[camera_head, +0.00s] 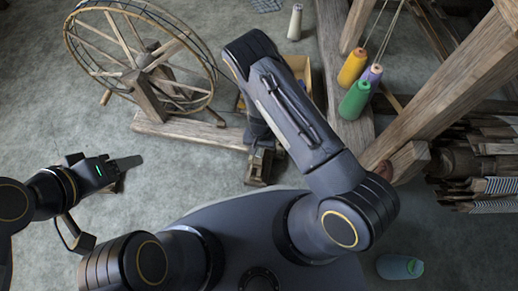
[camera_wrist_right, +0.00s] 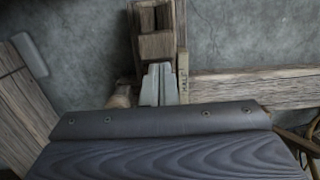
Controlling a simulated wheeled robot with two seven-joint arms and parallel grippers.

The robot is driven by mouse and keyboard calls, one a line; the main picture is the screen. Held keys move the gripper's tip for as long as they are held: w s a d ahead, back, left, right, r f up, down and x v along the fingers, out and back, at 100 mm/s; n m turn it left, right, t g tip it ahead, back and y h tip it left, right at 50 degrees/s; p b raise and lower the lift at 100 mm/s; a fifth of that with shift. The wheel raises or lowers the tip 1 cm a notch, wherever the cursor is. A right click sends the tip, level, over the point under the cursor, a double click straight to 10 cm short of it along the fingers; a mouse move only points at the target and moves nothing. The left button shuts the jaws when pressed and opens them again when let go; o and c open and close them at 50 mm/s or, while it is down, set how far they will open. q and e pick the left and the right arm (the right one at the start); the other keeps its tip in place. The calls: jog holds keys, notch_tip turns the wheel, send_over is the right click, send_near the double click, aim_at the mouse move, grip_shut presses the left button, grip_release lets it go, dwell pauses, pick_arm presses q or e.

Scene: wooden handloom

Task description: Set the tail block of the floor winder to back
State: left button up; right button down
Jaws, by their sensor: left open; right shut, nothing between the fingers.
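The floor winder's large wooden wheel (camera_head: 140,55) stands at the upper left in the head view, on a low wooden base beam (camera_head: 190,131). A small wooden block (camera_head: 260,166), which looks like the tail block, is at the beam's right end, partly behind my right arm. In the right wrist view a slotted wooden block (camera_wrist_right: 156,44) is at the top centre. My right gripper (camera_wrist_right: 159,84) is shut and empty just below it; whether they touch I cannot tell. My left gripper (camera_head: 127,163) is open and empty, over the floor at left.
A wooden post with a yellow cone (camera_head: 352,66), a purple cone (camera_head: 373,74) and a green cone (camera_head: 354,100) stands right of my right arm. Loom timbers (camera_head: 450,80) fill the right side. A teal spool (camera_head: 400,267) lies on the floor.

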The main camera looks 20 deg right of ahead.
aim_at(257, 163)
jog(key=shift+s+a, duration=0.35)
jog(key=shift+s, duration=0.4)
jog(key=shift+s+a, duration=0.35)
jog(key=shift+s, duration=0.35)
notch_tip(257, 163, up, 8)
jog(key=w+p, duration=0.1)
jog(key=p, duration=0.2)
jog(key=shift+w+d+f, duration=0.15)
jog(key=shift+w+d, duration=0.15)
jog(key=shift+d, duration=0.1)
